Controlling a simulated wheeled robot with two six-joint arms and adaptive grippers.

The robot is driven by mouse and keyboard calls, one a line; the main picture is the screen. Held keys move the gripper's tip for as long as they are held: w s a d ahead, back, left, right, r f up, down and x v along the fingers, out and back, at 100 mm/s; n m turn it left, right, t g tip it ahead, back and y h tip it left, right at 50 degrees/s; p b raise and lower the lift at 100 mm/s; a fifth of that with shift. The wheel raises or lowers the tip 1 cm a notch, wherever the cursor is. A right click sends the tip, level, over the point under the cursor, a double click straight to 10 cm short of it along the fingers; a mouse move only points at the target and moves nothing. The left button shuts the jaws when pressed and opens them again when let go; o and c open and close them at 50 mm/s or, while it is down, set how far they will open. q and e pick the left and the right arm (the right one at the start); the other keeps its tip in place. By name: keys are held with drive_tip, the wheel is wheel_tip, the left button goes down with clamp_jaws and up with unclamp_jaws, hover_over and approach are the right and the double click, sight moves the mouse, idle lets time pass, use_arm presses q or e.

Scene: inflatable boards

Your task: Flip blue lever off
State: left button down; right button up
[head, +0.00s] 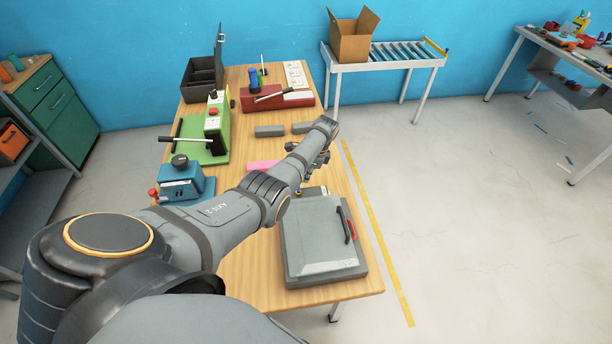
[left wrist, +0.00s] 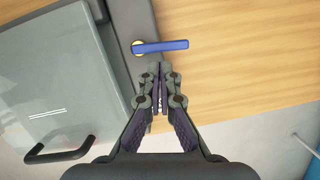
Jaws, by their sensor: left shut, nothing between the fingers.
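The blue lever (left wrist: 162,46) shows in the left wrist view as a flat blue handle on a yellowish pivot, on a dark grey strip beside a grey lidded case (left wrist: 50,75). It lies crosswise and points right, out over the wooden table. My left gripper (left wrist: 160,72) is shut and empty, its fingertips just below the lever in that view, with a small gap in the picture. In the head view my left gripper (head: 318,160) hangs over the table's right side, behind the grey case (head: 318,243). My right gripper is not in view.
The wooden table (head: 240,262) also bears a blue device (head: 182,184), a green machine (head: 216,125), a red base with a lever (head: 285,100), a pink block (head: 262,166) and an open dark toolbox (head: 200,78). The floor to the right is clear.

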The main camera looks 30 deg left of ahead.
use_arm(q)
drive_tip(key=p+v, duration=0.3)
drive_tip(key=v, duration=0.4)
drive_tip(key=shift+r+p, duration=0.15)
drive_tip(key=shift+p, duration=0.15)
drive_tip(key=shift+w, duration=0.2)
